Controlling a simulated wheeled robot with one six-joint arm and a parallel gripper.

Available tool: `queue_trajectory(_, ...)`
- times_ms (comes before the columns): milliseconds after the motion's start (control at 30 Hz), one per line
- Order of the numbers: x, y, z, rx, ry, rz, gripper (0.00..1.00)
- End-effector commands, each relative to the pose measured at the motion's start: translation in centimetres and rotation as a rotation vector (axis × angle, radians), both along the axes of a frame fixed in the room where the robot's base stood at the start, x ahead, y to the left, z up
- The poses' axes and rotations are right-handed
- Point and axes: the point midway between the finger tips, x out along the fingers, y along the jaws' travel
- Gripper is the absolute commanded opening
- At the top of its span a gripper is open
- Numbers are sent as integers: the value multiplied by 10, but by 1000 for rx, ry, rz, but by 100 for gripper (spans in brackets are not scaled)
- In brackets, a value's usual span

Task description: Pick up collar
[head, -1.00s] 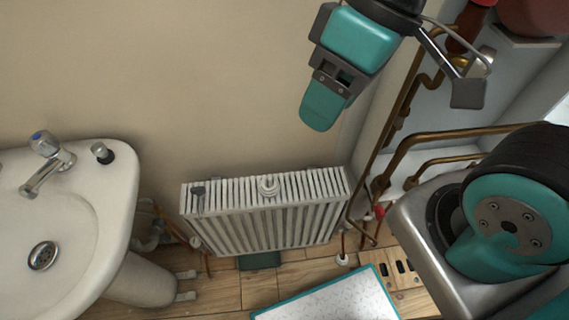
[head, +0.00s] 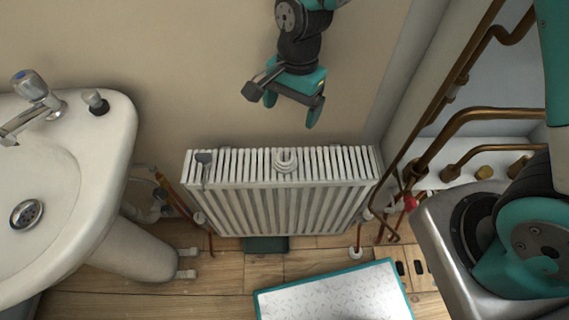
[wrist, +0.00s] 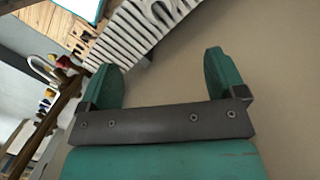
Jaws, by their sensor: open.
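A white ring-shaped piece, which looks like the collar (head: 286,168), rests on top of the white radiator (head: 275,198) near the middle of its upper edge. My gripper (head: 293,105) is above the radiator in front of the beige wall, with its teal fingers apart and nothing between them. The ring lies below the fingers in the head view, clear of them. In the wrist view my open gripper (wrist: 162,62) shows mostly bare wall between its fingers. The radiator's ribbed top (wrist: 125,35) is at the upper edge there; a pale curved shape on it may be the ring.
A white sink (head: 110,125) stands at left. Copper pipes (head: 440,140) run along the right wall. A teal-edged white mat (head: 335,297) lies on the wooden floor. The wall above the radiator is clear.

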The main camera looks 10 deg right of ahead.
Motion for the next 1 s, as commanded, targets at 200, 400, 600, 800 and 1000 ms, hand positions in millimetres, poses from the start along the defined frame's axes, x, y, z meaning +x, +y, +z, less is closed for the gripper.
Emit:
queue_trajectory(200,-7,5,-53,-3,6,3,89)
queue_trajectory(400,-10,9,-86,0,2,3,89)
queue_trajectory(600,-12,10,-99,0,1,4,89)
queue_trajectory(800,-18,14,-129,-1,4,6,89)
queue_trajectory(1000,-18,16,-145,1,0,4,89)
